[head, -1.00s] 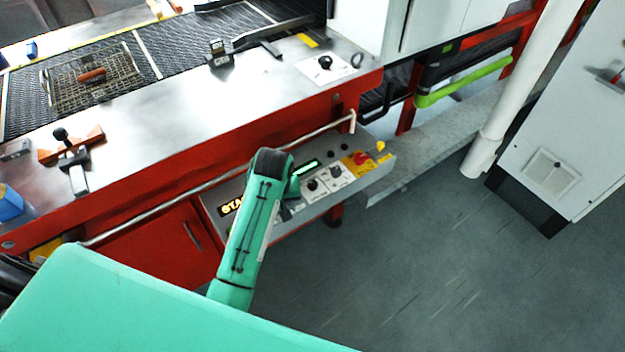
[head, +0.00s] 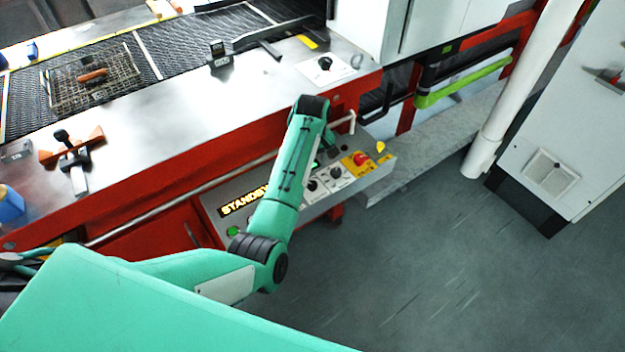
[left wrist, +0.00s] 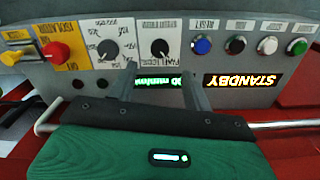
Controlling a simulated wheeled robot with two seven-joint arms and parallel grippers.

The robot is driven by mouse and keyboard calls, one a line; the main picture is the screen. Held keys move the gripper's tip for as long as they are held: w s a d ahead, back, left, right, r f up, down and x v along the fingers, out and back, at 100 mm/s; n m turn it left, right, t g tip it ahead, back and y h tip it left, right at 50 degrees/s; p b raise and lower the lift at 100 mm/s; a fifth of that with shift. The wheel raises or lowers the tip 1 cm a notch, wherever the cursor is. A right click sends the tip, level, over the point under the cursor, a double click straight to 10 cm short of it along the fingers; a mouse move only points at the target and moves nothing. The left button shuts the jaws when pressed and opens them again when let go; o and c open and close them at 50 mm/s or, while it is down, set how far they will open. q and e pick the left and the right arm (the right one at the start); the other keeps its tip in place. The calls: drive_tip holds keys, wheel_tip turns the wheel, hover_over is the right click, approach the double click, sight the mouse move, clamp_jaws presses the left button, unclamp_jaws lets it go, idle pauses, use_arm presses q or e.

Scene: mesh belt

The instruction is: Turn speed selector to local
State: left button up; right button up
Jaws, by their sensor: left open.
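The sloped grey control panel carries two black rotary knobs on white plates. One knob (left wrist: 160,48) has a plate with small word labels; in the head view it is the left knob (head: 311,185). The other knob (left wrist: 107,48) has a plate with a numbered scale; in the head view it is the right one (head: 336,172). The lettering is inverted and too small to tell surely which is the speed selector. My left gripper (left wrist: 162,80) is open and empty, its fingers apart in front of the word-labelled knob. The head view mostly hides it behind my arm.
A lit STANDBY display (left wrist: 240,81), a green display (left wrist: 160,82) and several push buttons share the panel. A metal rail (head: 180,190) runs along the front. Floor is clear at right.

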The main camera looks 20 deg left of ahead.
sight(312, 184)
use_arm(q)
wheel_tip(312, 184, down, 8)
drive_tip(key=shift+f, duration=0.2)
drive_tip(key=c, duration=1)
